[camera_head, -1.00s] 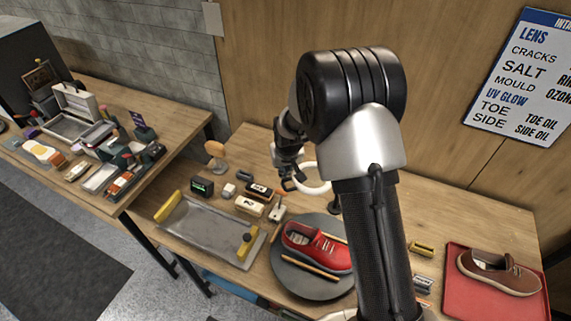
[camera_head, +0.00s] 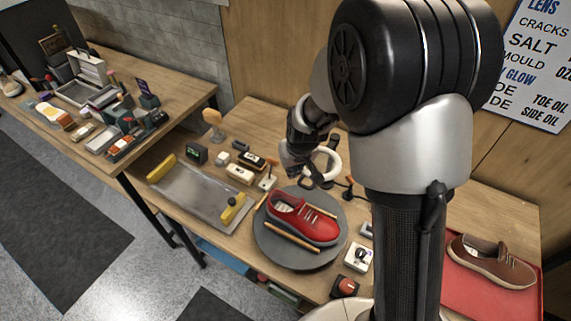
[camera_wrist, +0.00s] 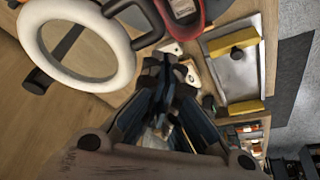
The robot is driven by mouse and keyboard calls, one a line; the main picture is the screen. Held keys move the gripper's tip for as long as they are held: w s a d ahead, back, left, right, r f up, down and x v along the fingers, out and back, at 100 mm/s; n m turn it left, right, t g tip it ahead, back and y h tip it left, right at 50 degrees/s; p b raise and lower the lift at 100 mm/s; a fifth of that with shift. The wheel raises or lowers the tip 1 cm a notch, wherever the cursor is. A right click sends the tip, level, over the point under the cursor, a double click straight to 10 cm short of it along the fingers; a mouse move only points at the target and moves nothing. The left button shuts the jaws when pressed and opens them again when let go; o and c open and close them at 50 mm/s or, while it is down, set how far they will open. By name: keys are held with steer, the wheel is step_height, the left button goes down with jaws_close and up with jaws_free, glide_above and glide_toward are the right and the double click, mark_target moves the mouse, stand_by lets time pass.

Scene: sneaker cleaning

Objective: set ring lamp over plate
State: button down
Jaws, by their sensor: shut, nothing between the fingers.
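The ring lamp, a white ring (camera_head: 334,164), stands beyond the far edge of the dark round plate (camera_head: 268,252). A red sneaker (camera_head: 318,231) and thin wooden sticks lie on the plate. My gripper (camera_head: 316,184) is shut and empty, over the plate's far side, just left of the ring. In the wrist view, the ring (camera_wrist: 128,58) is large at upper left, beside my gripper (camera_wrist: 172,58); part of the red sneaker (camera_wrist: 183,12) shows at the top. Whether the gripper touches the ring, I cannot tell. My arm hides part of the table behind it.
A metal tray (camera_head: 200,200) with yellow holders lies left of the plate. Small boxes (camera_head: 240,174) stand behind it. A white device (camera_head: 358,257) and a red-knobbed box (camera_head: 345,287) sit right of the plate. A brown shoe (camera_head: 490,258) rests on a red tray (camera_head: 480,300).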

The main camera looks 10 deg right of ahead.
steer(key=shift+s+d+b, duration=0.45)
steer(key=shift+s+d, duration=0.2)
steer(key=shift+s, duration=0.2)
